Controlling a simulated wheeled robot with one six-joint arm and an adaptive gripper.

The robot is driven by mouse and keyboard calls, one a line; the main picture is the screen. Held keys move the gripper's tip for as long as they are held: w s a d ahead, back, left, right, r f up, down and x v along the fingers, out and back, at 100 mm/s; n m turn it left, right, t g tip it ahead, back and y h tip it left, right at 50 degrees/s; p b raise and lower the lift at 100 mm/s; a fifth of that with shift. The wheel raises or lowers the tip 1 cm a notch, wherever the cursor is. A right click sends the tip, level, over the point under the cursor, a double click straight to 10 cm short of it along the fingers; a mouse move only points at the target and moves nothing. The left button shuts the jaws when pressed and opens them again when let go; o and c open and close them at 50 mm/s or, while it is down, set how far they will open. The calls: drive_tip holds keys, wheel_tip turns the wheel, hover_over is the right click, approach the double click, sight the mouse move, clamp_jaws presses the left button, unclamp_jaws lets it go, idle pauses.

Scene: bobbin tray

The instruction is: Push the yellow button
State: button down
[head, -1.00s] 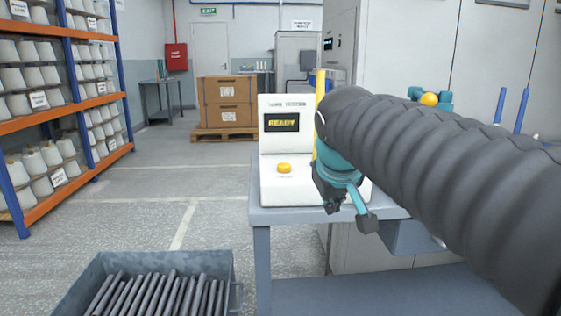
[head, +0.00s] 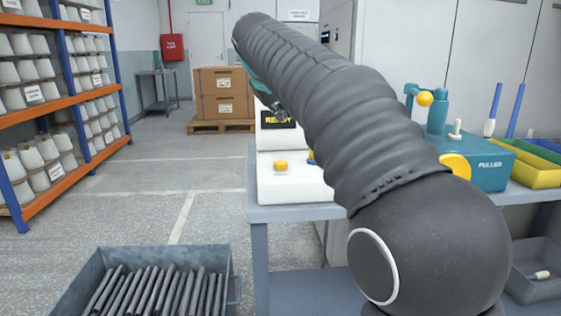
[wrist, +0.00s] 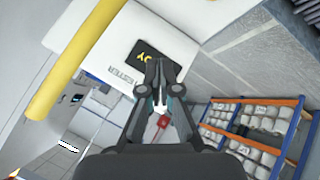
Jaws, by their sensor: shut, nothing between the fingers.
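The yellow button (head: 281,165) sits on the lower front part of the white tester (head: 290,183), which stands at the left end of a grey bench. Its black display (head: 268,118) with yellow letters is partly covered by my arm in the head view. My gripper (head: 281,118) is shut and empty, above the button and by the display. In the wrist view my gripper (wrist: 160,66) points at the tester's display (wrist: 140,60). The button does not show in the wrist view.
A teal puller (head: 490,165) with a yellow-knobbed handle and a yellow bin (head: 540,175) stand right of the tester, behind my arm. A grey crate of dark rods (head: 235,265) is at the front left. A yellow bar (wrist: 75,60) crosses the wrist view's upper left.

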sight(280, 162)
idle(0.3)
wheel_tip(280, 162, down, 9)
drive_tip(key=b, duration=0.6)
drive_tip(key=shift+r, duration=0.1)
idle(1.3)
drive_tip(key=shift+f+b, duration=0.4)
drive_tip(key=shift+f, duration=0.05)
drive_tip(key=shift+f+b, duration=0.35)
drive_tip(key=shift+f, duration=0.2)
idle(0.7)
drive_tip(key=shift+r, duration=0.1)
drive_tip(key=shift+r+p, duration=0.9)
drive_tip(key=shift+p, duration=0.1)
